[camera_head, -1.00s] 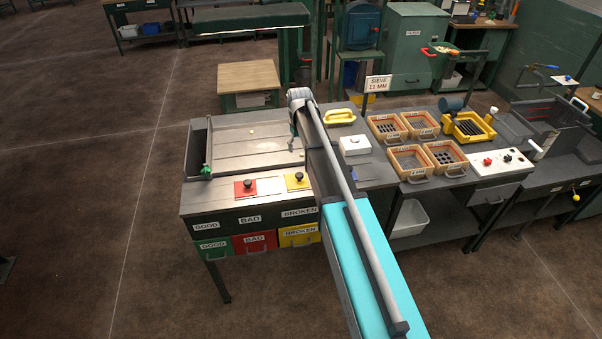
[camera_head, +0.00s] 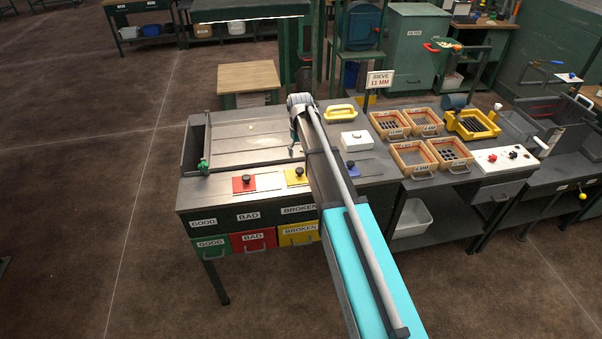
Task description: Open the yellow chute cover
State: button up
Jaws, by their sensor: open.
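The yellow chute cover (camera_head: 295,177) is a small flat plate with a black knob on the sorting table's front strip. It lies flat beside my arm, to the right of the red cover (camera_head: 244,184). My gripper (camera_head: 296,150) hangs past the far end of my arm, behind the yellow cover in the picture. It is small and partly hidden by my arm, open, with nothing seen in it. I cannot tell its height above the table or the gap to the knob.
The sorting table (camera_head: 225,158) has a raised left wall and labelled drawers below. A blue cover (camera_head: 353,169) lies right of my arm. A white box (camera_head: 355,141), a yellow handled tool (camera_head: 341,111) and several sieve trays (camera_head: 412,158) stand further right.

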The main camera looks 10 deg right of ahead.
aim_at(300, 170)
jog(key=shift+f+b, duration=4)
jog(key=shift+f, duration=0.3)
grip_shut()
